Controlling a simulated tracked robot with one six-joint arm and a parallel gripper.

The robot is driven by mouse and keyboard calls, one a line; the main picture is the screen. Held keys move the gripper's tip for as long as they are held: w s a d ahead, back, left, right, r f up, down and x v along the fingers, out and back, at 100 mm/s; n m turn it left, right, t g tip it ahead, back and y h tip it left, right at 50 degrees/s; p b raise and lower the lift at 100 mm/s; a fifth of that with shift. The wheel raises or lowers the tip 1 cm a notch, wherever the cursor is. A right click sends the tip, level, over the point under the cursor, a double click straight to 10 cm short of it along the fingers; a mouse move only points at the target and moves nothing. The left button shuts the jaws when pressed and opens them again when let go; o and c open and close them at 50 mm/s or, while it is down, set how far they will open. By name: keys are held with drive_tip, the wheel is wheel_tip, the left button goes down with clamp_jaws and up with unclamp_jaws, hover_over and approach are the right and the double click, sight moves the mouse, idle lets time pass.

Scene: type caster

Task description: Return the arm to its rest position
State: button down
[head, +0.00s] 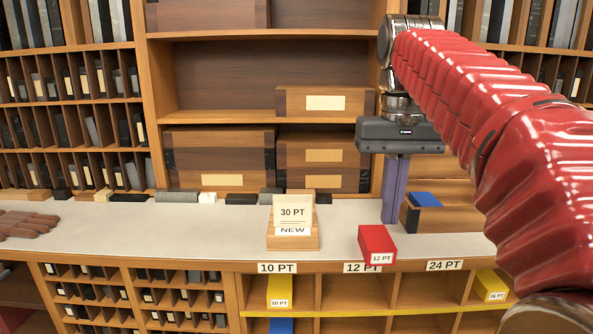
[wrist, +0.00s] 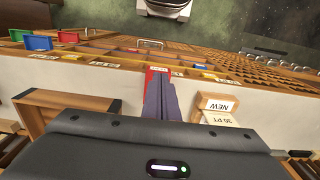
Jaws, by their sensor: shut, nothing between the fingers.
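My gripper (head: 389,222) points down at the counter, with its two purple fingers shut together and nothing between them. My red-sleeved arm comes in from the right of the head view. A red block labelled 12 PT (head: 377,244) sits at the counter's front edge, just in front of and left of the fingers. It also shows partly beyond the fingers (wrist: 161,82) in the wrist view. Whether the fingers touch the block I cannot tell.
A card reading 30 PT (head: 293,213) stands on a wooden holder left of the gripper. A wooden box with a blue piece (head: 426,200) is close at right. Labelled compartments hold a yellow block (head: 279,291) and another (head: 491,285). Shelves (head: 325,104) rise behind.

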drive_tip(key=s+f+t, duration=0.2)
drive_tip(key=s+f, duration=0.6)
drive_tip(key=f, duration=0.4)
drive_tip(key=s+f+t, duration=0.3)
drive_tip(key=s+f, duration=0.5)
drive_tip(key=f, duration=0.4)
drive_tip(key=shift+t, duration=0.3)
drive_tip(key=c, duration=2.5)
unclamp_jaws()
